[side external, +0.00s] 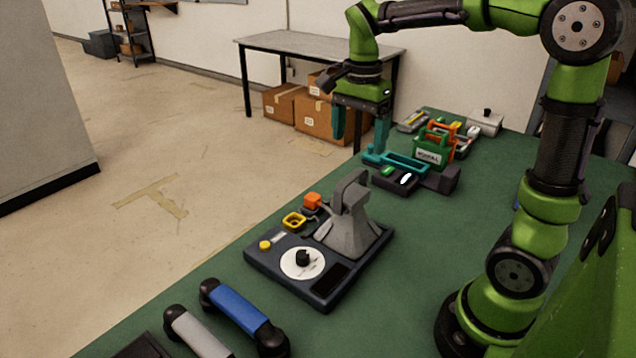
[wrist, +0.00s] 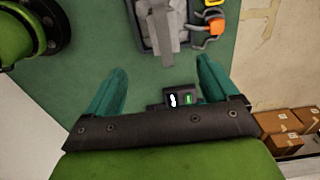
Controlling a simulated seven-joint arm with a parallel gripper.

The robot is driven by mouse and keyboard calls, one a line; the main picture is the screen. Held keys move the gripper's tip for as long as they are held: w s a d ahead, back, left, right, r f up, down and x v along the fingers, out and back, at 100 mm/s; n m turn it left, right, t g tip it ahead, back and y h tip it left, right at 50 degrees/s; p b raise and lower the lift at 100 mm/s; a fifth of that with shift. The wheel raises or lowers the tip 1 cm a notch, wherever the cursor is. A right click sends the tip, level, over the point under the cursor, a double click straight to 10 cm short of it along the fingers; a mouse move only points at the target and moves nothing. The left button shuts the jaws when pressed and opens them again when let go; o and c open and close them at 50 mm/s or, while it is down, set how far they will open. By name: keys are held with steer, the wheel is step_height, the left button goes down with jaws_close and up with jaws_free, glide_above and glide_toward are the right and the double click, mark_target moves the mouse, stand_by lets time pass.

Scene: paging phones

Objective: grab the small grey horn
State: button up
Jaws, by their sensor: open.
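A grey horn-shaped piece (side external: 348,225) with a wide flared lower end stands on a dark panel base (side external: 262,262). It also shows at the top of the wrist view (wrist: 165,25), ahead of the fingers. My gripper (side external: 361,135) has teal fingers pointing down, spread apart with nothing between them. It is above and behind the horn in the side view, clear of it. In the wrist view my gripper (wrist: 160,72) shows both fingers wide apart, with green table between them.
A dark box with buttons (side external: 397,180) and a green carrier (side external: 433,150) stand behind. Blue (side external: 235,308) and grey (side external: 195,334) handsets lie in front.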

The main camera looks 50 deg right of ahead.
mark_target(352, 176)
step_height(352, 176, down, 7)
steer(key=shift+f, duration=0.1)
steer(key=shift+w+f, duration=0.2)
steer(key=shift+f, duration=1.15)
steer(key=shift+w+f, duration=0.2)
steer(key=shift+f, duration=1.1)
steer(key=shift+c, duration=0.3)
steer(key=shift+r, duration=0.1)
jaws_close()
